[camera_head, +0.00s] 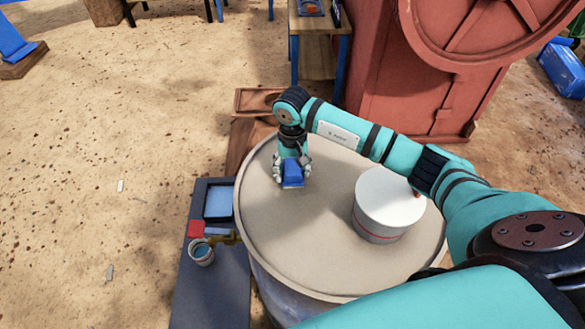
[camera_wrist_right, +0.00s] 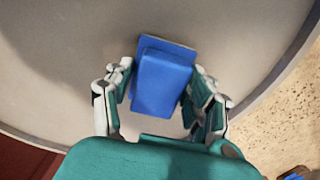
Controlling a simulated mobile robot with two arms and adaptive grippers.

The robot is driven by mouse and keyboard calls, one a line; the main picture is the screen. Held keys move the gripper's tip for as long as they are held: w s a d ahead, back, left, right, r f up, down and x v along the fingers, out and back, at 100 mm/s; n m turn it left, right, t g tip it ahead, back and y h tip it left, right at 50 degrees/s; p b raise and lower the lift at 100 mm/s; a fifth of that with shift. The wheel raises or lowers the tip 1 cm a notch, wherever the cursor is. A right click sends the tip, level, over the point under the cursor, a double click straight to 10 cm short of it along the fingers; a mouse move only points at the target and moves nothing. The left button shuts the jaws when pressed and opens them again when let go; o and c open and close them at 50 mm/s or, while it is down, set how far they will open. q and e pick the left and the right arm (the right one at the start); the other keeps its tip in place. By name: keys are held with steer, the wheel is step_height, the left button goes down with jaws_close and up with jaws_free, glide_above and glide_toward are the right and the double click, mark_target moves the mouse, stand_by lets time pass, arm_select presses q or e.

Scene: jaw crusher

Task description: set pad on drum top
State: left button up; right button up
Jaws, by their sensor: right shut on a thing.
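The pad is a small blue block on a grey-blue base (camera_head: 292,179), near the left part of the drum top (camera_head: 318,235). In the right wrist view the blue pad (camera_wrist_right: 163,82) lies between the two fingers, over the drum's beige surface (camera_wrist_right: 50,75). My right gripper (camera_head: 292,174) points down and is shut on the pad. I cannot tell whether the pad's underside touches the drum top or hangs just above it. My left gripper is not in view.
A white round tin (camera_head: 388,199) with a red stripe stands on the drum's right side. A dark bench (camera_head: 222,285) left of the drum holds a blue tray (camera_head: 218,201), a red block (camera_head: 195,229) and a cup (camera_head: 201,253). The red crusher (camera_head: 430,75) stands behind.

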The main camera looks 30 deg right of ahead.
mark_target(293, 168)
steer(key=o, duration=1)
steer(key=shift+r+p, duration=0.15)
steer(key=shift+p, duration=0.15)
steer(key=shift+d+r+b, duration=0.1)
steer(key=shift+r+b, duration=0.2)
steer(key=shift+b, duration=0.1)
step_height(293, 168, up, 11)
steer(key=b, duration=0.3)
steer(key=shift+r, duration=0.1)
